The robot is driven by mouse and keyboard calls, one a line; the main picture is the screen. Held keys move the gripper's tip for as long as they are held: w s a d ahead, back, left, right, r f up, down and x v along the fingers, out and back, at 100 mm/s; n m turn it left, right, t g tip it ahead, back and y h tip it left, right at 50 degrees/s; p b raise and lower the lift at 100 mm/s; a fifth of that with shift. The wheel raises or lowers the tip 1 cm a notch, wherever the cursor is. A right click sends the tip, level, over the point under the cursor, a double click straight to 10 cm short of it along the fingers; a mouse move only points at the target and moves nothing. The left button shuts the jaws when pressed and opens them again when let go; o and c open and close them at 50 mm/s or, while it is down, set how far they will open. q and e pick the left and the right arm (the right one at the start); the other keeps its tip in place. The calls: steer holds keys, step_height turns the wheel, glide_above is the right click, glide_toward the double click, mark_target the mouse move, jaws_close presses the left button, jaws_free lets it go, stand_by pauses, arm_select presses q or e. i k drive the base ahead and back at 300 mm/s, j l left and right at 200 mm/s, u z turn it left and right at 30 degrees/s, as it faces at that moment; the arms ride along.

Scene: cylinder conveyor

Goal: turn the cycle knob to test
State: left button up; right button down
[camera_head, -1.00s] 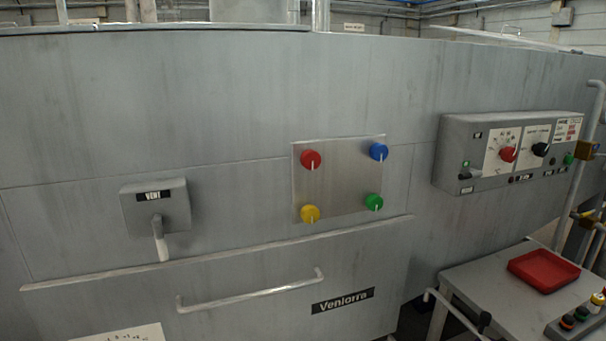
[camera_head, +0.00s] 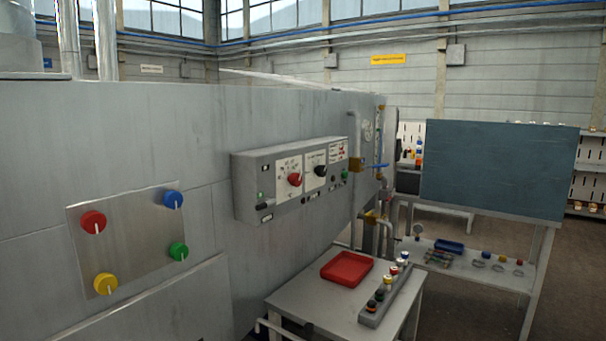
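A grey control box (camera_head: 243,187) is mounted on the side of the large grey machine, near the middle of the head view. It carries a red knob (camera_head: 295,179) on a white dial plate and a black knob (camera_head: 320,171) on a second white plate to its right. The plate lettering is too small to read, so I cannot tell which is the cycle knob or where it points. A small green-lit switch (camera_head: 262,197) is at the box's lower left. Neither of my grippers is in view.
A steel plate (camera_head: 135,238) with red, blue, yellow and green knobs is at left. Pipes with brass fittings (camera_head: 371,217) stand right of the box. A dark board (camera_head: 495,168) stands further right.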

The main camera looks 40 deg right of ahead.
mark_target(321, 170)
steer(key=l+u, duration=0.25)
steer(key=l, duration=1.25)
